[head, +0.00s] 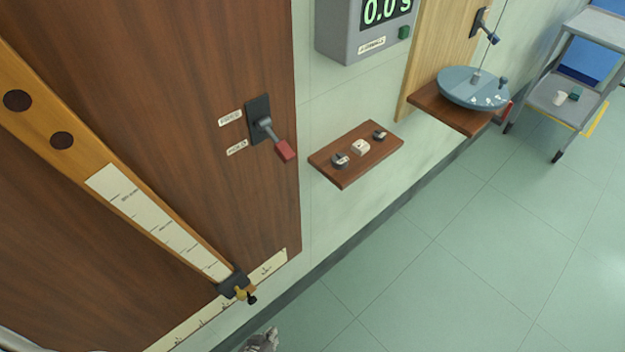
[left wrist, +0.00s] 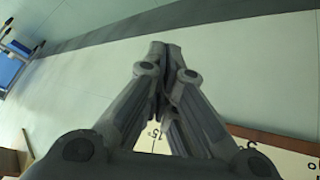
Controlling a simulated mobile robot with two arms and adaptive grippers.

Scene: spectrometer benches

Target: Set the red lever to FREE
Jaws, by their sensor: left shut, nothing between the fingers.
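The red lever (head: 285,150) is on a dark mounting plate (head: 258,108) on the brown wooden panel. Its grey arm slants down and to the right, ending in the red grip. Two small labels sit left of the plate; the upper label (head: 230,117) seems to read FREE and the lower label (head: 237,148) HOLD. The lever tilts toward the lower label's side. My left gripper (head: 264,340) shows at the bottom edge, well below the lever and apart from it. In the left wrist view its fingers (left wrist: 165,50) are closed together and empty. My right gripper is not in view.
A wooden beam (head: 75,90) with a scale strip and a dark end clamp (head: 233,285) crosses the panel. Right of the lever are a small shelf (head: 340,178) with knobs, a timer box (head: 345,45) and a blue round dish (head: 460,85). A cart (head: 545,95) stands far right. The floor is clear.

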